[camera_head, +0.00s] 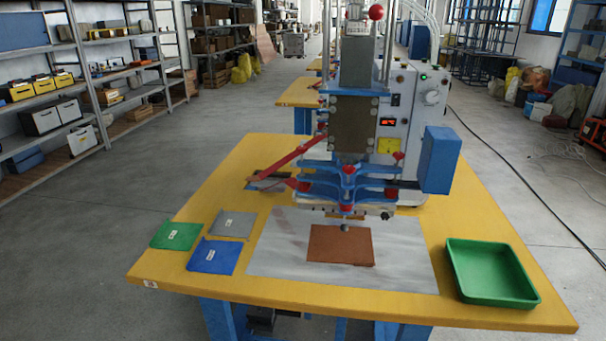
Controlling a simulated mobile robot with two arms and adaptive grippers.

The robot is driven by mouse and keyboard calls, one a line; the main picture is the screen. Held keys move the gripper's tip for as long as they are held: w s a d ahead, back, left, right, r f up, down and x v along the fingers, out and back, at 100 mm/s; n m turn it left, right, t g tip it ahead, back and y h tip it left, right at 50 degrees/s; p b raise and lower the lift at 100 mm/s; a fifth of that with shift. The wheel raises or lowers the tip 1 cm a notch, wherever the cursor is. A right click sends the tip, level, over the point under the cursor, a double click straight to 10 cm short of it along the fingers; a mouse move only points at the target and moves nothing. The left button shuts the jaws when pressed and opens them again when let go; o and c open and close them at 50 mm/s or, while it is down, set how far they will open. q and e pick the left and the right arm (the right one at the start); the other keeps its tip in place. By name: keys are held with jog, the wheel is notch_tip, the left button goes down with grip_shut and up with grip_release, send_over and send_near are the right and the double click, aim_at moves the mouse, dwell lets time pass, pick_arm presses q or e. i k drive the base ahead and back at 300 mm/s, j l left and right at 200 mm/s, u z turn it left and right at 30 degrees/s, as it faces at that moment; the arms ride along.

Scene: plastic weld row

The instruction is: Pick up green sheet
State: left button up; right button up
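The green sheet (170,238) lies flat near the left edge of the yellow table, with a small white label on it. A blue sheet (205,260) lies to its right and nearer the front. A grey sheet (235,219) lies to its right and a little farther back. All three have small labels. Neither of my grippers shows in the head view.
The yellow table (467,211) carries a welding press (352,125) at its middle. A brown sheet (341,244) lies on a pale plate (282,259) below the press head. A green tray (520,290) stands at the right. Shelves line the left wall.

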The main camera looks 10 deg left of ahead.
aim_at(172, 236)
jog(key=j+u, duration=0.2)
jog(key=u, duration=0.65)
jog(key=i+l, duration=0.05)
